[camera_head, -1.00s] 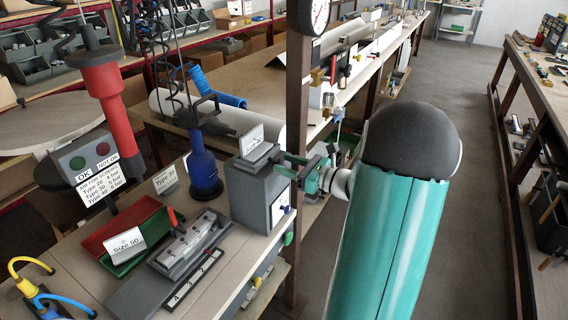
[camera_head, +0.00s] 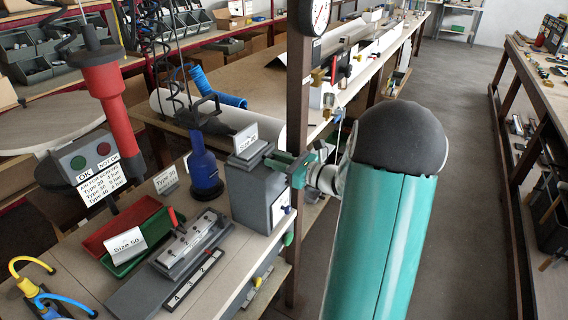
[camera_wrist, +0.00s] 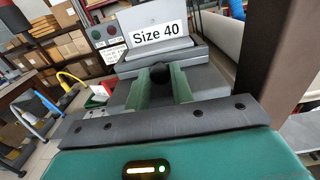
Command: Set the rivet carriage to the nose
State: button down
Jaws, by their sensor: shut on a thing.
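A grey box-shaped unit (camera_head: 253,195) stands at the bench's right edge. Its upper grey block (camera_head: 250,154), which I take for the rivet carriage, carries a white "Size 40" sign (camera_head: 246,138); the sign also shows in the wrist view (camera_wrist: 159,33). My gripper (camera_head: 279,162) reaches in from the right. In the wrist view its green fingers (camera_wrist: 162,88) are shut on a dark round knob (camera_wrist: 160,72) at the carriage's front. A blue riveting tool (camera_head: 204,172) stands upright left of the unit. I cannot tell which part is the nose.
A slotted grey fixture (camera_head: 190,243), red and green trays (camera_head: 125,235) and a "Type 30" sign (camera_head: 166,179) are on the bench. The aisle floor (camera_head: 465,130) at right is clear.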

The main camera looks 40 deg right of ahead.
aim_at(272, 158)
jog(key=shift+x, duration=1.55)
jog(key=c, duration=1.6)
grip_release()
jog(key=o, duration=0.4)
jog(key=shift+w, duration=0.25)
jog(key=shift+c, duration=0.2)
jog(key=shift+s, duration=0.25)
jog(key=v, duration=1.4)
jog(key=shift+r, duration=0.1)
